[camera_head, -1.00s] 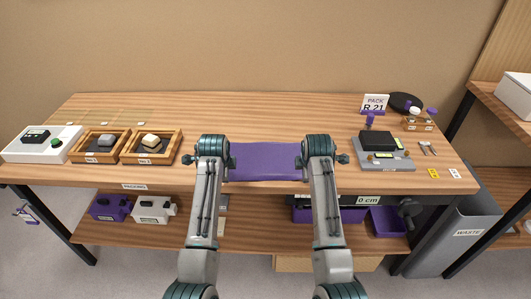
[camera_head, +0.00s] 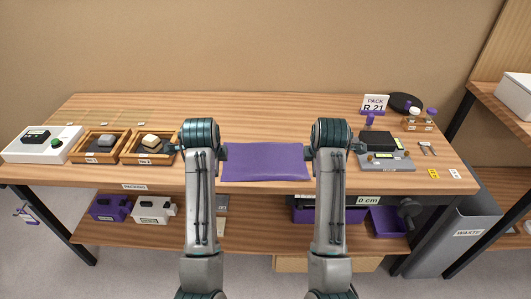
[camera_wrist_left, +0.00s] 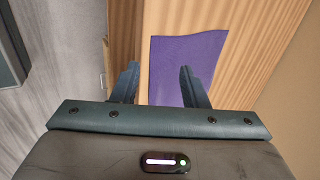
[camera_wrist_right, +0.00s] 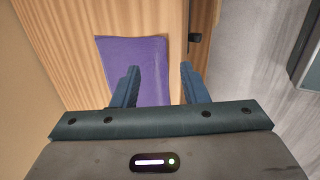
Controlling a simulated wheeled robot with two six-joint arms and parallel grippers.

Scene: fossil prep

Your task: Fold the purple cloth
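The purple cloth (camera_head: 266,162) lies spread out flat on the wooden workbench, near its front edge, between my two arms. My left gripper is at the cloth's left side, its fingers mostly hidden by my arm in the head view; in the left wrist view its fingers (camera_wrist_left: 157,88) are apart, with the cloth (camera_wrist_left: 187,65) beyond them. My right gripper is at the cloth's right side; in the right wrist view its fingers (camera_wrist_right: 158,88) are apart, with the cloth (camera_wrist_right: 135,65) beyond them. Neither gripper holds the cloth.
Two wooden trays with stones, one a tray (camera_head: 131,158), and a white device (camera_head: 40,156) stand left. A grey scale (camera_head: 383,165) stands right, close to my right arm. A sign (camera_head: 375,103) and a black disc (camera_head: 406,101) are at the back right. The bench behind the cloth is clear.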

